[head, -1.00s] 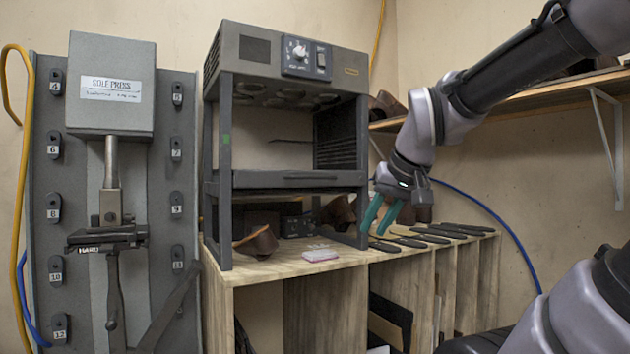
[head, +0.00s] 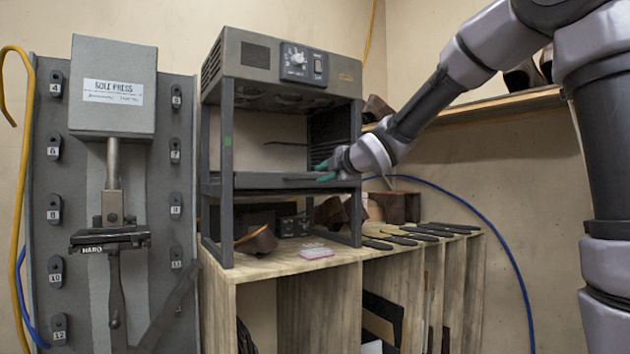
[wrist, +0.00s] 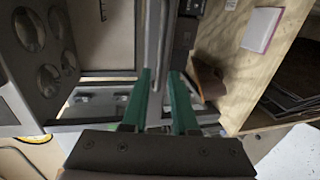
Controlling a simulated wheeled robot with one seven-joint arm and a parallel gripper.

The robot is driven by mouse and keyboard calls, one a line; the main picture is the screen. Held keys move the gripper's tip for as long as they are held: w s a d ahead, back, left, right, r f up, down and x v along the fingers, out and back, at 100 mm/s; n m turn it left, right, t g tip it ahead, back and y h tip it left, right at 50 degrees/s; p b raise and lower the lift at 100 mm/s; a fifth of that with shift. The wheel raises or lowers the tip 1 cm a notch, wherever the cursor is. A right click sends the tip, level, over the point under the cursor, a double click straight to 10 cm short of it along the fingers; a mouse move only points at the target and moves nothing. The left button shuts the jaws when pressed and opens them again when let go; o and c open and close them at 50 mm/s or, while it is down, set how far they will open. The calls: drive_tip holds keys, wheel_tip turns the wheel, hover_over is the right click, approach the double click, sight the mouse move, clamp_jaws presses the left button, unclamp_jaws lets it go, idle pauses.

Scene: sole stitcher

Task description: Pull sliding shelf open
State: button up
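The dark grey sliding shelf (head: 255,181) sits across the middle of the tall heater rack. Its front edge looks in line with the rack's front posts. My gripper (head: 326,171) reaches in from the right, with its teal fingers at the right part of the shelf's front edge. In the wrist view the fingers stand apart, one on each side of a grey bar (wrist: 158,48) that looks like the shelf's front edge or handle. A gap seems to show beside the bar, and I cannot tell whether either finger touches it.
The heater box (head: 290,60) with a dial tops the rack. Below the shelf are a brown leather piece (head: 258,241) and a small pink-white block (head: 312,251) on the wooden bench (head: 290,272). Several dark tools lie right. The sole press (head: 112,90) stands left.

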sight(310, 179)
drive_tip(key=x, duration=0.8)
drive_tip(key=shift+s, duration=0.1)
clamp_jaws()
idle(1.2)
